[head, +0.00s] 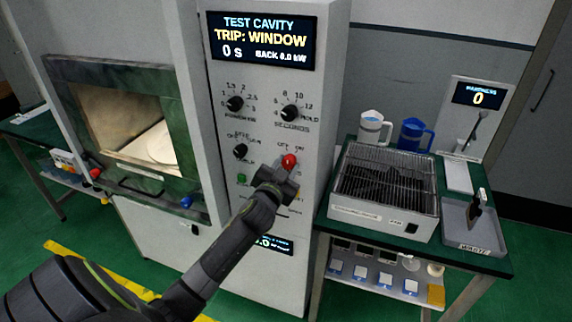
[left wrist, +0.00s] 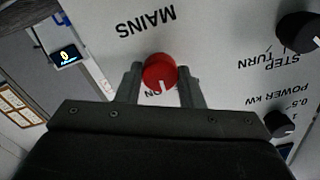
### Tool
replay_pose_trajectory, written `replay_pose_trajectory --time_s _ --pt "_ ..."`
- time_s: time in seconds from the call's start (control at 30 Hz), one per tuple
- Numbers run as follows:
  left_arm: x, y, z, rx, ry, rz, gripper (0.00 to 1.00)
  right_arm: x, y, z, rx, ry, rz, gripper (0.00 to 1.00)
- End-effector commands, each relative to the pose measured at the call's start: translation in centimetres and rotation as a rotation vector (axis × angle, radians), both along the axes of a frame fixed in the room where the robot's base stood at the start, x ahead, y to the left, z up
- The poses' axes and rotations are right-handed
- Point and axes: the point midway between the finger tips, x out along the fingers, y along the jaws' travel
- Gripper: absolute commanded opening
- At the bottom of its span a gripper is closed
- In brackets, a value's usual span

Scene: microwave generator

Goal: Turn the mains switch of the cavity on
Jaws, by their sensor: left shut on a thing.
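The mains switch is a red knob (head: 289,160) on the pale front panel of the test cavity (head: 325,60). My left gripper (head: 284,172) is at this knob, and its arm comes up from the lower left. In the left wrist view the red knob (left wrist: 159,72) sits between the two fingers, which are closed on its sides. The word MAINS shows upside down above it. A white mark on the knob points down in that view, near a partly hidden ON label. I cannot tell exactly which position it marks. My right gripper is not in view.
The cavity display (head: 262,40) reads TRIP: WINDOW and 0 s. Black knobs (head: 290,112) and a green button (head: 242,179) are close by on the panel. The cavity opening (head: 130,125) is at left. A side table holds a wire-topped box (head: 385,190) and mugs (head: 415,135).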

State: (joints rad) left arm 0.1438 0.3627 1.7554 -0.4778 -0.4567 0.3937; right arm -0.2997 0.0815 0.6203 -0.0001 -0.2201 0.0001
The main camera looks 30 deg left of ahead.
Motion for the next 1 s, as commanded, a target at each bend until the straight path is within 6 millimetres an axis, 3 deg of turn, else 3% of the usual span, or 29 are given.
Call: replay_pose_trajectory --time_s 0.5,1.0 --pt "0.0 0.0 0.0 0.379 0.093 0.001 0.11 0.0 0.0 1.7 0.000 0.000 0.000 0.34" --pt "0.0 0.0 -0.1 0.483 0.118 0.001 0.11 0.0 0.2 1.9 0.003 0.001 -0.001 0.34"
